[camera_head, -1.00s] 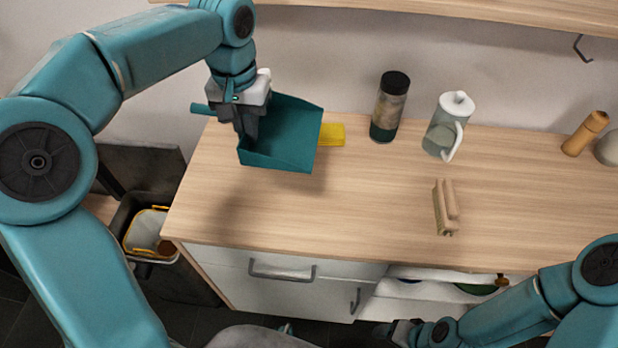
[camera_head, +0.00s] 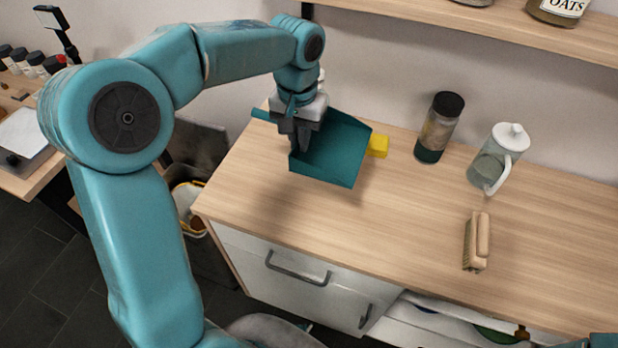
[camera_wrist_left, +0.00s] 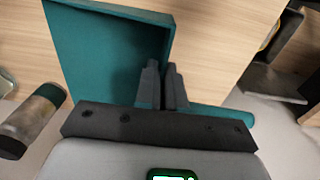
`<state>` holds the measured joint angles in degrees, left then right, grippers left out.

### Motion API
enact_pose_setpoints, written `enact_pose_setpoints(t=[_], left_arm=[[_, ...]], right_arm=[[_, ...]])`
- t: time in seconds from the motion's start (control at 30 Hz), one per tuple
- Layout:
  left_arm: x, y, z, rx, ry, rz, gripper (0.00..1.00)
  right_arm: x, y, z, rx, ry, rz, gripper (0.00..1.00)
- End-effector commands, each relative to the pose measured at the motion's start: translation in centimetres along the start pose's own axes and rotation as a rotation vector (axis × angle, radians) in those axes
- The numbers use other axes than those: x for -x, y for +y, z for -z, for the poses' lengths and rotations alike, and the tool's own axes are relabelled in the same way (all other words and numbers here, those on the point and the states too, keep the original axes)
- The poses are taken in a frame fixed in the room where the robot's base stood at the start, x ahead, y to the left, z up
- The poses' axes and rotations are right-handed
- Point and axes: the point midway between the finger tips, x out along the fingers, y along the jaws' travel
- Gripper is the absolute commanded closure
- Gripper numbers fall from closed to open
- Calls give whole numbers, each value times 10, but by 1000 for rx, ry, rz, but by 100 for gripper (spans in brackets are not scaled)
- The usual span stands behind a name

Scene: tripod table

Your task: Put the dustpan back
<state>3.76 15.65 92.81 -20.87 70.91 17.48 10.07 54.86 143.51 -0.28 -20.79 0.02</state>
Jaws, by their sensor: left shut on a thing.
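The teal dustpan (camera_head: 338,155) is held above the left part of the wooden counter (camera_head: 395,220), its open pan facing right and forward in the head view. My left gripper (camera_head: 299,143) is shut on it near the handle, whose end pokes out to the left. In the left wrist view the dustpan (camera_wrist_left: 95,50) lies beyond the two close-set fingers (camera_wrist_left: 163,88), and its handle (camera_wrist_left: 222,115) extends to the right. My right gripper is out of view; only a bit of teal arm shows at the bottom right corner.
A yellow block (camera_head: 378,146) lies just right of the dustpan. A jar (camera_head: 438,128), a glass pitcher (camera_head: 497,158) and a wooden brush (camera_head: 476,242) stand or lie farther right. A bin (camera_head: 190,205) is left of the counter. The counter's front middle is clear.

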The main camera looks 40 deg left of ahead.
Motion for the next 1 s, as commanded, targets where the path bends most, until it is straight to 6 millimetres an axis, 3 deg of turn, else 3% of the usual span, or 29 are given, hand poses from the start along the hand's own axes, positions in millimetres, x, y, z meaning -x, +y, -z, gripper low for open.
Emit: enact_pose_setpoints(t=[0.1, 0.3, 0.7, 1.0], left_arm=[[-38, 0, -1, 0, -6, 2, 100], [-76, 2, 0, -1, -2, 1, 100], [-125, 3, 0, -1, -2, 0, 100], [-127, 3, 0, 0, 1, 0, 100]], right_arm=[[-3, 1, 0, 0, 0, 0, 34], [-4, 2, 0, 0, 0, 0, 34], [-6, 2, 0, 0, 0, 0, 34], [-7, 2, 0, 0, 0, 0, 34]])
